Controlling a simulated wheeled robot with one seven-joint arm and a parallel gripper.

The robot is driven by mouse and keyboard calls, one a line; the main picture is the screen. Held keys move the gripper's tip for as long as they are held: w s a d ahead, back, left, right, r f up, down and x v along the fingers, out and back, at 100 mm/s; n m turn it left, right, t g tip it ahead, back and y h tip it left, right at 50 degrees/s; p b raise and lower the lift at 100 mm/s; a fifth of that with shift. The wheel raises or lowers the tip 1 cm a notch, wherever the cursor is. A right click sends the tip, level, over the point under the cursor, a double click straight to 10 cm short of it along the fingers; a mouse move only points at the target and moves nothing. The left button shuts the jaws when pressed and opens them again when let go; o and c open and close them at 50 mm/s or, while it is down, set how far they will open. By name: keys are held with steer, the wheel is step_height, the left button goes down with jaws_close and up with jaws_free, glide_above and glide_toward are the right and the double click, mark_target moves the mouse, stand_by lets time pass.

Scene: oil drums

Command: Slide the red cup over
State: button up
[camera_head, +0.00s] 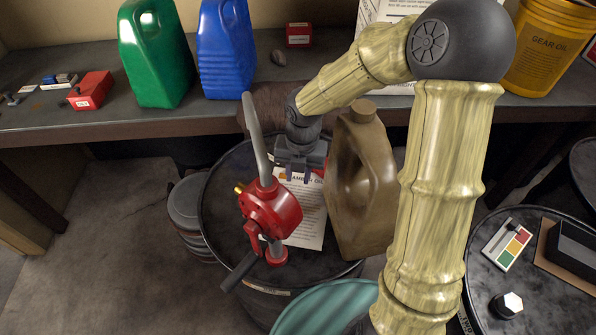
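No red cup can be made out in this view. A red hand pump (270,209) with a grey pipe stands on the top of a dark oil drum (228,215). My gripper (298,175) is above the drum top, just behind and to the right of the pump, pointing down. Its two dark fingers look apart, with nothing seen between them. A printed white sheet (308,225) lies on the drum below my gripper. A brown-olive jug (361,190) stands right of my gripper on the drum and partly covers the sheet.
The workbench (150,118) behind holds a green jug (153,55), a blue jug (226,50), a red box (91,91), a small red box (299,35) and a yellow gear oil bucket (548,45). A second drum (535,300) with small items stands right. Floor is clear at left.

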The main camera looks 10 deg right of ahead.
steer(key=f, duration=1.1)
steer(key=a+f+b, duration=0.1)
steer(key=f, duration=0.5)
steer(key=shift+w+f, duration=0.15)
steer(key=shift+f, duration=0.05)
jaws_close()
